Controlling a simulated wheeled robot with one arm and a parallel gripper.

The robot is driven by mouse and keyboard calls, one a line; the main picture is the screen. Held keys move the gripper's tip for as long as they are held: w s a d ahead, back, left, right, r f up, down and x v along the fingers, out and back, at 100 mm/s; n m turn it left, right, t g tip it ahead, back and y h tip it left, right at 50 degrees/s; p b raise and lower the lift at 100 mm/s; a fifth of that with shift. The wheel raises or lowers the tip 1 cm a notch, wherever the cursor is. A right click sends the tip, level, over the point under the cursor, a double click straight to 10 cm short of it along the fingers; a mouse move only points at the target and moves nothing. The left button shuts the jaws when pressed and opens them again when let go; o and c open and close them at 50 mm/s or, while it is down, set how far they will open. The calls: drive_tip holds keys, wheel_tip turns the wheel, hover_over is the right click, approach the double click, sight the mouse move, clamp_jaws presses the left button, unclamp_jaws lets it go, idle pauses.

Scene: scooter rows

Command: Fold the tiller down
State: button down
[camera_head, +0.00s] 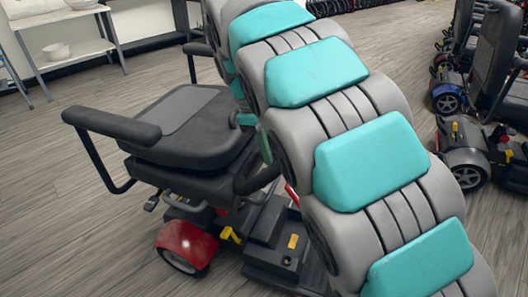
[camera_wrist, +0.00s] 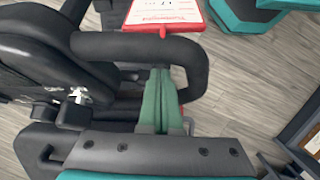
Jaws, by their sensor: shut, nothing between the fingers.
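The scooter shows in the head view with its black seat (camera_head: 190,125), armrest and red rear fender (camera_head: 187,243). Its front and tiller are mostly hidden behind my arm. In the wrist view, a black looped handlebar (camera_wrist: 150,46) of the tiller crosses the upper middle. A white card with a red edge (camera_wrist: 165,12) is just beyond it. My gripper (camera_wrist: 160,75) is shut and empty, its green fingers pointing into the opening of the loop. I cannot tell whether they touch the bar.
More scooters (camera_head: 470,150) stand in a row at the right. A white shelf table (camera_head: 70,45) with a bowl stands at the back left. Wood-look floor (camera_head: 60,220) is clear at the left. In the wrist view, a dark-framed object (camera_wrist: 300,135) is at the right edge.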

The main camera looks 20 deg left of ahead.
drive_tip(key=shift+d+r, duration=0.2)
drive_tip(key=shift+d, duration=0.05)
drive_tip(key=shift+d, duration=0.1)
drive_tip(key=shift+d+r+y+b, duration=0.3)
drive_tip(key=shift+d+r+y, duration=0.4)
drive_tip(key=shift+d+r, duration=0.4)
drive_tip(key=shift+a+f, duration=0.15)
